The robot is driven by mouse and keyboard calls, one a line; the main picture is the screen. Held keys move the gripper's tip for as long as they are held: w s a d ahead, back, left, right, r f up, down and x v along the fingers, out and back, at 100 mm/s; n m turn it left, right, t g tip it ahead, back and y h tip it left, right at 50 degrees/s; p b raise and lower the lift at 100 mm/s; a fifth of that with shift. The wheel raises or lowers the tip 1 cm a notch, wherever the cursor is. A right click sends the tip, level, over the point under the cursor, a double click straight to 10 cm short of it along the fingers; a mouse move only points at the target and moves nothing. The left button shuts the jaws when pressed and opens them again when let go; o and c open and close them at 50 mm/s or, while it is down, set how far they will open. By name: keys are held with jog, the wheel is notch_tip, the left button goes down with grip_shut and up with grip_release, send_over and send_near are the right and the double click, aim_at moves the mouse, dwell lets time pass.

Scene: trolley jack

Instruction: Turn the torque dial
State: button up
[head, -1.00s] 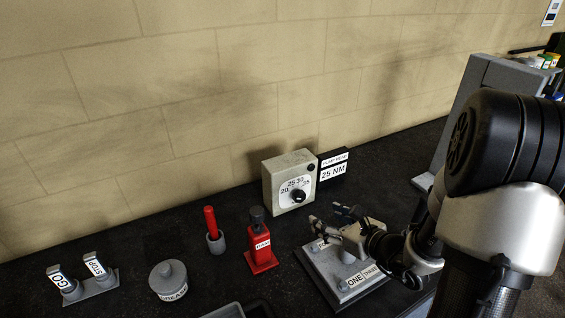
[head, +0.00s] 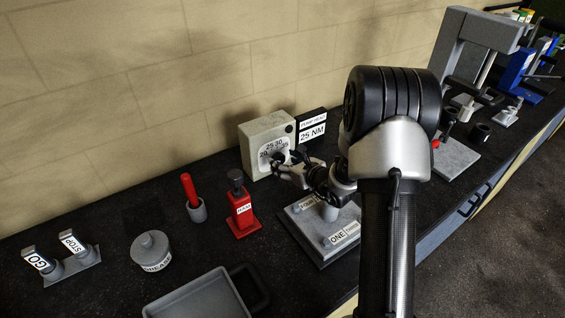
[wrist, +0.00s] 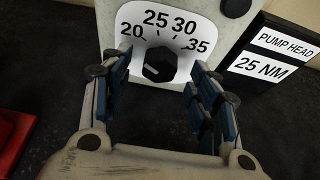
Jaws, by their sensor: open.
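The torque dial is a black knob (wrist: 158,65) on a white scale marked 20, 25, 30 and 35. It sits on the front of a pale box (head: 251,137), which stands against the wall. A light line on the knob shows in the wrist view, but I cannot tell which number it points at. My gripper (wrist: 160,85) is open, with its blue-padded fingers to the left and right of the knob and a gap on each side. In the head view my gripper (head: 285,165) is in front of the box and partly covers the dial. A sign (wrist: 265,58) beside the box reads "PUMP HEAD 25 NM".
A red jack labelled RAM (head: 241,208) stands left of my gripper. A grey plate (head: 300,232) with posts lies below my arm. A red-handled tool in a cup (head: 197,212), a grease pot (head: 150,252), GO/STOP switches (head: 75,262) and a grey tray (head: 190,300) are further left.

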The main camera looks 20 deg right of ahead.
jog(key=shift+x, duration=1.05)
jog(key=c, duration=1.1)
